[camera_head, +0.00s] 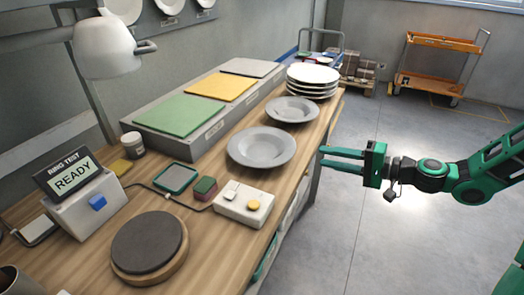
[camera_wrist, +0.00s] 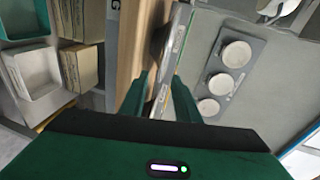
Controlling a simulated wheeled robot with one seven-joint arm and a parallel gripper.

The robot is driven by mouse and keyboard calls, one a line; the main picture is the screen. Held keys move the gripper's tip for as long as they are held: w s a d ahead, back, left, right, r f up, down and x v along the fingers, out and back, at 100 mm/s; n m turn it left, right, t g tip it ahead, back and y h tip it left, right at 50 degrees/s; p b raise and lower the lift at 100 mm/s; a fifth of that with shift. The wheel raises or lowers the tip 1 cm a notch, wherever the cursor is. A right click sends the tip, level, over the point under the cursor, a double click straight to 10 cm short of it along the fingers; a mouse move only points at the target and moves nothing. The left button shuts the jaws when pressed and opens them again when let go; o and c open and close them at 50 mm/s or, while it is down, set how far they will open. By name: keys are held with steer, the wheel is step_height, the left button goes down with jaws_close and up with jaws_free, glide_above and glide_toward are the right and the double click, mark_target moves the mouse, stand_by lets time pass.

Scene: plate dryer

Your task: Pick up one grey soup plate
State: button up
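Two grey soup plates lie flat on the wooden bench in the head view. The nearer, larger-looking one (camera_head: 261,147) is mid-bench, and the farther one (camera_head: 292,109) is behind it, close to a stack of white plates (camera_head: 313,80). My gripper (camera_head: 323,157) is beyond the bench's right edge, to the right of the nearer plate and apart from both plates. Its two green fingers point left and stand apart with nothing visibly held. In the wrist view the fingers (camera_wrist: 161,80) are also apart, with the bench edge showing ahead. I cannot clearly identify a grey plate there.
A grey block with green, yellow and grey pads (camera_head: 182,114) lines the bench's back. A white two-button box (camera_head: 243,203), a round dark pad (camera_head: 148,243) and a "READY" display (camera_head: 78,177) stand nearer.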

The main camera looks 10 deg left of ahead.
steer(key=x, duration=1)
steer(key=shift+w+a, duration=0.15)
steer(key=shift+a, duration=0.1)
jaws_close()
stand_by(1.2)
